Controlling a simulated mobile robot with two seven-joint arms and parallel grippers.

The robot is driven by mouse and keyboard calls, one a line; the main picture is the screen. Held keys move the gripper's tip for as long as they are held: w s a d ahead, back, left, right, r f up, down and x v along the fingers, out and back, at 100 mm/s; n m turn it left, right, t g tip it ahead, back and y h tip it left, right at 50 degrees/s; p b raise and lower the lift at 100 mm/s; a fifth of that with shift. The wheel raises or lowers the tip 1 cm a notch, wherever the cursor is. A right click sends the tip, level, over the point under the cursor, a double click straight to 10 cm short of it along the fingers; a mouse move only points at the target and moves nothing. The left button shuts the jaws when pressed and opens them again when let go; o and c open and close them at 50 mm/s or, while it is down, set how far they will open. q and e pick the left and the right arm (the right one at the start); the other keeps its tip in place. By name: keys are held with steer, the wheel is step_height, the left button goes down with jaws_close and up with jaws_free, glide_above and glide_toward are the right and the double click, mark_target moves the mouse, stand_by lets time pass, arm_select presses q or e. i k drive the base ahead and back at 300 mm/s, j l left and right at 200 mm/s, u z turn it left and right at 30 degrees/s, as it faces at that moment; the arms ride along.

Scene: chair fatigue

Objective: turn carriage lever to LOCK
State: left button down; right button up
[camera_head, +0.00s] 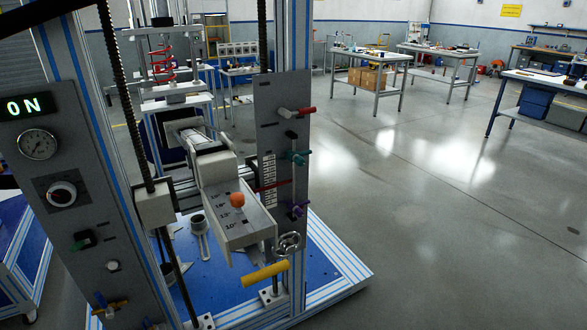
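The test machine stands at the left and centre. A lever with a red handle (298,112) sticks out near the top of its upright grey plate (270,95). The red handle lies roughly level and points right. Lower on this plate are a teal knob (295,157) and a purple knob (297,208) along a slot with a scale. No LOCK label is readable, so I cannot tell for certain which control is the carriage lever. Neither of my grippers shows in the head view.
A box with an orange knob (237,200) juts out at the centre, above a yellow bar (265,274). The floor at the right is clear, with workbenches (370,58) farther back.

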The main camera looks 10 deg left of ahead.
mark_target(302, 112)
steer(key=i+l+z, duration=0.2)
steer(key=i+l, duration=0.2)
steer(key=i+l+z, duration=0.25)
steer(key=i, duration=0.2)
